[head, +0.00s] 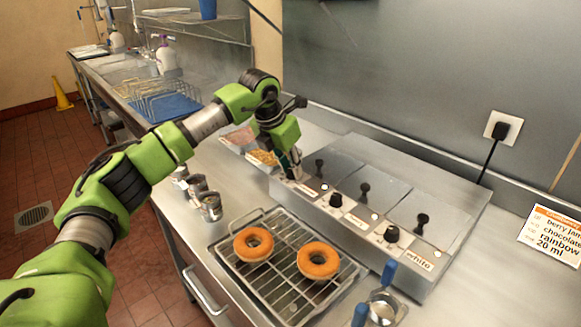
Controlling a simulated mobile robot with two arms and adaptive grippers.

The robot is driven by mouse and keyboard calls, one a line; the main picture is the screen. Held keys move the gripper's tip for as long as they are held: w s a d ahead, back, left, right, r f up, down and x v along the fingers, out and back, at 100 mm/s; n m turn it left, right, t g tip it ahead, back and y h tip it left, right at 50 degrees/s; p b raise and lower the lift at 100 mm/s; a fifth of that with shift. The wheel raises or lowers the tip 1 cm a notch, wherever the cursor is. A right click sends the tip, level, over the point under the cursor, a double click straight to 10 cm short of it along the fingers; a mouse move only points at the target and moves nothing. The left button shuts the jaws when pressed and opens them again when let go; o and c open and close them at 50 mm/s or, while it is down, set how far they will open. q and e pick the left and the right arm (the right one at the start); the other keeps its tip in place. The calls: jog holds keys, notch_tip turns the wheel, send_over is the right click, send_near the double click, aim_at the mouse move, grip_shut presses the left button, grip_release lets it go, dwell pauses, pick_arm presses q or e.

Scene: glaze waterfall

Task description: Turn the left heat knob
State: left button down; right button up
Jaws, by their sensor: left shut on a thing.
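A steel glaze warmer (447,281) stands on the counter, with three lidded wells and a row of black knobs along its front. The middle knob (336,200) and the right knob (391,233) show clearly. My left gripper (291,173) reaches down to the left end of the warmer's front. It is shut at the place of the left heat knob, which the fingers hide. The knob's turn angle cannot be seen. My right gripper is not in view.
A wire rack on a tray (222,247) with two donuts (253,244) (318,260) lies in front of the warmer. Small metal cups (211,207) stand left of it. Blue-handled tools (389,271) lie at the right front. A sign (551,236) leans against the back wall.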

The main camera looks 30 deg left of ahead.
pick_arm(q)
jog(key=n, duration=0.2)
jog(key=n+y, duration=0.1)
jog(key=n, duration=0.1)
jog(key=shift+d+y+b, duration=0.15)
jog(key=shift+y+b, duration=0.15)
jog(key=shift+b, duration=0.05)
jog(key=shift+n+y+b, duration=0.3)
jog(key=shift+n+y, duration=0.3)
jog(key=shift+n, duration=1.1)
jog(key=shift+r, duration=0.1)
jog(key=c, duration=1.8)
grip_release()
jog(key=v, duration=1.2)
jog(key=shift+w+d, duration=0.15)
